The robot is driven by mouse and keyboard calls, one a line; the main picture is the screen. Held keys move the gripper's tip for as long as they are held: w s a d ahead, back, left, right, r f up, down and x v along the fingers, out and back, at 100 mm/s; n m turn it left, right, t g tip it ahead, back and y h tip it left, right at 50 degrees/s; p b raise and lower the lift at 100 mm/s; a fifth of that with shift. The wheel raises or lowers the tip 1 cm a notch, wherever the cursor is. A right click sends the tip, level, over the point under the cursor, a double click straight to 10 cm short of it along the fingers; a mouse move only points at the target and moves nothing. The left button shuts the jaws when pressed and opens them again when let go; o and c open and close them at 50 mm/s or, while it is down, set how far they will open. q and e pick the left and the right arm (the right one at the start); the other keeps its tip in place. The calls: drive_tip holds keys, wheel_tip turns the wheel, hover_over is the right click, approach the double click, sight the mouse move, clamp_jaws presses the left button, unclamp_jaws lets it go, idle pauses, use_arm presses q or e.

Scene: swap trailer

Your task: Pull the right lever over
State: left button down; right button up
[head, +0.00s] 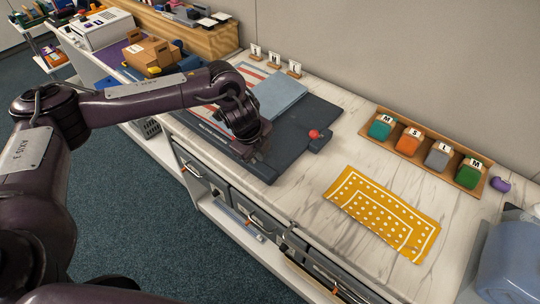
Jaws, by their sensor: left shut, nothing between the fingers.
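A dark grey flat machine (310,110) lies on the marble counter, with a light blue-grey panel (278,95) and a red-and-white striped sheet on it. A small block with a red ball knob (314,134) sits at its right edge and looks like the right lever. My left gripper (258,156) is shut and empty, low over the front edge of the machine, to the left of the red knob and apart from it. The arm covers part of the machine's left side, so no left lever can be made out. My right gripper is not in view.
A yellow patterned cloth (385,215) lies on the marble counter (325,175). A wooden tray (468,176) of coloured folded items stands by the wall. Small letter cards (274,61) stand behind the machine. A blue bin (510,265) is at the lower right. Drawers (262,220) line the counter front.

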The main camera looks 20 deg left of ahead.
use_arm(q)
drive_tip(key=shift+s+d+r+p, duration=0.1)
drive_tip(key=shift+d+r+p, duration=0.4)
drive_tip(key=shift+r, duration=0.1)
drive_tip(key=shift+s+r, duration=0.15)
drive_tip(key=shift+r, duration=0.15)
drive_tip(key=s+p+v, duration=0.1)
drive_tip(key=p+v, duration=0.9)
drive_tip(key=shift+s+a, duration=0.3)
drive_tip(key=shift+s, duration=0.1)
drive_tip(key=shift+f, duration=0.15)
